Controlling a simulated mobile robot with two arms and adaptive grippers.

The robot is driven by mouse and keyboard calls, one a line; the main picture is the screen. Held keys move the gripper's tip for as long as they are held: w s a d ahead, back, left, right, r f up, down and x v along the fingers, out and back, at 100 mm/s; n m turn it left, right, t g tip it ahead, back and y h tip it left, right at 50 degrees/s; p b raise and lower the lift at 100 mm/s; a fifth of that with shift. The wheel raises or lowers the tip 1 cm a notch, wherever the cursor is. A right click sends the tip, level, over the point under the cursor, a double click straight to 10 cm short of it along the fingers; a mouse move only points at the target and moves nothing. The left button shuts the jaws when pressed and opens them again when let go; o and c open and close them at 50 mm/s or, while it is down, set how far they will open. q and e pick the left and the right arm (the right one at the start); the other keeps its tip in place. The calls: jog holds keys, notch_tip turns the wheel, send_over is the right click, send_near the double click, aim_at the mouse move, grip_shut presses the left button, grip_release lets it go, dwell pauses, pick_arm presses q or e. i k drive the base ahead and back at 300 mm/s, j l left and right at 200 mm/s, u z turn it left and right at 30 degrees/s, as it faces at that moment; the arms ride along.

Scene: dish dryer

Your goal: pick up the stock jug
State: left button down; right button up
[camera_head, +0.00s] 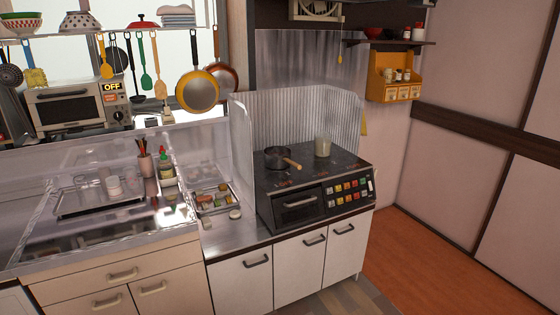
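Neither of my grippers is in view.
A corrugated metal guard (300,115) stands behind the stove. A counter with a dish tray (100,198), a sauce bottle (166,168) and a food tray (216,202) lies to the left. Pans (198,91) hang above. The wooden floor (430,265) at right is clear.

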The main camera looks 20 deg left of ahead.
aim_at(323, 140)
jog(key=i+j, duration=0.1)
jog(key=i, duration=0.3)
jog(key=i+z, duration=0.25)
jog(key=i, duration=0.25)
jog(key=i+z, duration=0.3)
jog(key=i, duration=0.15)
jog(key=i+j+z, duration=0.25)
jog(key=i, duration=0.2)
jog(key=i+j+z, duration=0.3)
jog(key=i, duration=0.15)
jog(key=i+u, duration=0.15)
jog(key=i, duration=0.25)
jog(key=i+l+u, duration=0.2)
jog(key=i, duration=0.25)
jog(key=i+l+u, duration=0.15)
jog(key=i, duration=0.25)
jog(key=i+l+u, duration=0.2)
jog(key=i, duration=0.2)
jog(key=i+u, duration=0.2)
jog(key=u, duration=0.2)
jog(key=i+u, duration=0.2)
jog(key=u, duration=0.2)
jog(key=i+l+u, duration=0.15)
jog(key=u, duration=0.25)
jog(key=i+l+u, duration=0.15)
jog(key=u, duration=0.25)
jog(key=i+l+u, duration=0.2)
jog(key=u, duration=0.2)
